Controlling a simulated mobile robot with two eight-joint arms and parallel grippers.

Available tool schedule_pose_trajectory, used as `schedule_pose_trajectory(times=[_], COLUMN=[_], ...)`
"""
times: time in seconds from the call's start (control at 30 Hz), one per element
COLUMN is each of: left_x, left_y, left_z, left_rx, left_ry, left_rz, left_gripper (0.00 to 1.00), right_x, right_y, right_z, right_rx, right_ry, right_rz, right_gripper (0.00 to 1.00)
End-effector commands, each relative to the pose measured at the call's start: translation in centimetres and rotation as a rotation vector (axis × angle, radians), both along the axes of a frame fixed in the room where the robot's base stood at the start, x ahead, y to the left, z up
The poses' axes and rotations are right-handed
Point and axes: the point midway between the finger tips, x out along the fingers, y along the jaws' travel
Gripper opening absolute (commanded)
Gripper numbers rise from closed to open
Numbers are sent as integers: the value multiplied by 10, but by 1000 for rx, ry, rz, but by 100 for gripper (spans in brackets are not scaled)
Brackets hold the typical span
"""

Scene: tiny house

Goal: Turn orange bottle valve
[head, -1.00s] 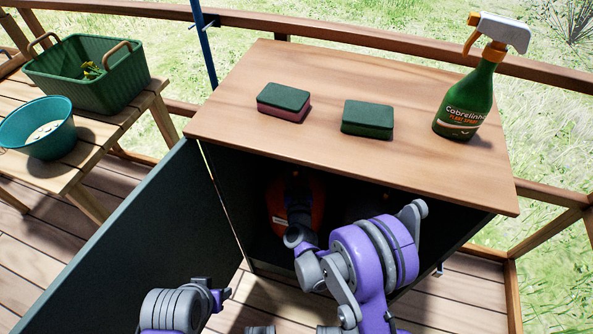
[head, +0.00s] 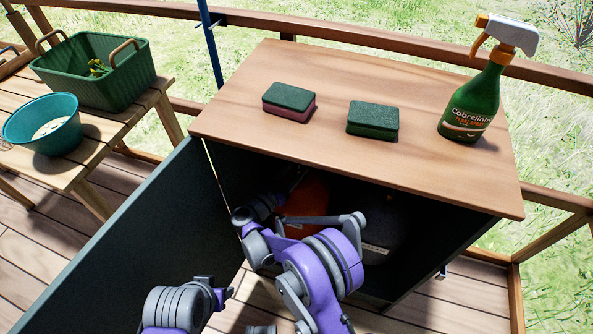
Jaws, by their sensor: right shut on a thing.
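The orange bottle (head: 308,196) stands inside the dark cabinet under the wooden top, partly hidden by my right arm and by shadow. My right gripper (head: 294,178) reaches into the cabinet at the upper left of the bottle. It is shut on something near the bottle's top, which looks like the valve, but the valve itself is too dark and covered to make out. Part of my left arm shows at the bottom left, outside the cabinet; its fingertips cannot be seen.
The cabinet door (head: 130,235) stands open on the left. A dark bottle (head: 381,228) stands right of the orange one. Two sponges (head: 289,97) (head: 373,120) and a green spray bottle (head: 471,103) sit on the cabinet top (head: 330,75). A bench (head: 100,132) is at left.

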Motion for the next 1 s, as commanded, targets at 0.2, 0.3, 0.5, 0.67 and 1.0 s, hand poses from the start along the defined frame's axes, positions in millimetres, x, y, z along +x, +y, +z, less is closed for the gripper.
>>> schedule_pose_trajectory(times=[0.2,0.3,0.5,0.67,1.0], left_x=[0,0,0,0,0], left_y=[0,0,0,0,0], left_z=[-1,-1,-1,-1,-1], left_rx=[0,0,0,0,0], left_ry=[0,0,0,0,0], left_rz=[0,0,0,0,0], left_gripper=[50,50,50,50,50], right_x=[1,1,1,1,1], right_y=[2,2,2,2,2], right_z=[-1,-1,-1,-1,0], right_rx=[2,2,1,2,1], right_ry=[1,1,0,0,-1], right_rz=[-69,-85,-94,-94,-93], right_gripper=[0,0,0,0,78])
